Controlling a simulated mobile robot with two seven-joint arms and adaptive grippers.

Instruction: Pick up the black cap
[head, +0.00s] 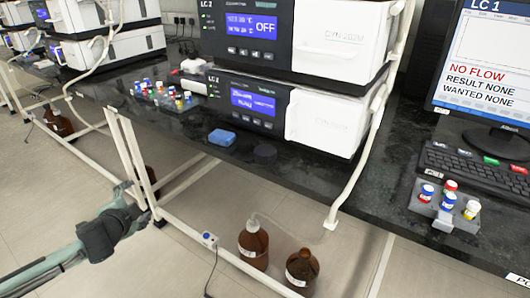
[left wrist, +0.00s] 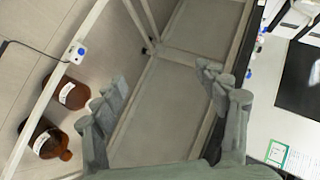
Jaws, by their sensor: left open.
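The black cap (head: 265,153) is a small, dark, round piece lying on the dark bench top (head: 310,172), near its front edge. It is right of a blue block (head: 222,137) and in front of the lower LC 2 unit. My left gripper (head: 139,203) is in front of the bench and below its top, well to the left of the cap and apart from it. In the left wrist view its fingers (left wrist: 162,80) are spread with nothing between them. I cannot make out the cap in that view. My right gripper is not in view.
Stacked LC 2 units (head: 290,110) stand behind the cap. A pale tube (head: 362,160) hangs over the bench edge at right. Brown bottles (head: 253,246) stand on the floor below, near white frame bars (head: 132,165). Vials in a rack (head: 445,208) and a keyboard are at right.

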